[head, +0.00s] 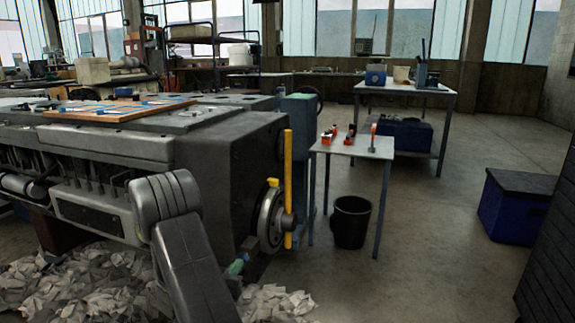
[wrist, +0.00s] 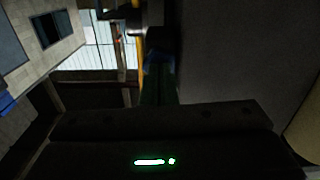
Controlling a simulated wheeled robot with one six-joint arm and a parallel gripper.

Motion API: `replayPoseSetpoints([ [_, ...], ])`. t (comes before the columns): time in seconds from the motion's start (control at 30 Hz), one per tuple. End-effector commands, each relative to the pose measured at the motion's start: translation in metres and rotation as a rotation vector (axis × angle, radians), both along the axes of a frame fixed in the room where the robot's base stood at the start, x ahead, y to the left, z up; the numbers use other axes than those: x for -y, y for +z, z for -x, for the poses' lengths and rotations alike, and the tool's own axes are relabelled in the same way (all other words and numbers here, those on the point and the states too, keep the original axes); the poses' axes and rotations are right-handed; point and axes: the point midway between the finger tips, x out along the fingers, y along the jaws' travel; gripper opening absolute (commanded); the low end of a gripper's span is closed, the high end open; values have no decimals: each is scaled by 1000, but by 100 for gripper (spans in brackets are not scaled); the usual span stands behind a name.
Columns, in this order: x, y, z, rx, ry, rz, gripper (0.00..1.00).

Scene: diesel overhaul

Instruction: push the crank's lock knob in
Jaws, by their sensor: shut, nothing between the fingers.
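The crank shows at the engine's right end in the head view as an upright yellow bar (head: 288,165) in front of a round grey wheel (head: 268,222). A dark round knob-like piece (head: 288,220) sits low on the bar; I cannot tell how far in it is. In the wrist view the yellow bar (wrist: 139,48) is a thin strip near the top, beside dark round metal. My gripper (head: 245,257) is low, left of the wheel and apart from the knob-like piece. Its blue-green fingers (wrist: 159,62) look shut and empty in the dim wrist view.
The grey engine (head: 225,140) fills the left. Crumpled paper (head: 275,302) lies below it. A small table (head: 345,146) with orange-marked parts and a black bin (head: 351,222) stand right of the crank. A blue chest (head: 505,210) is farther right; floor between is clear.

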Motion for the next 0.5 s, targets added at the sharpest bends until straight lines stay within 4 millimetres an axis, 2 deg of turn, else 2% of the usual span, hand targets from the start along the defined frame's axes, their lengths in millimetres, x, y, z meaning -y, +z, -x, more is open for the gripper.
replayPoseSetpoints([
  [0.5,6,0,-15,0,0,0,0],
])
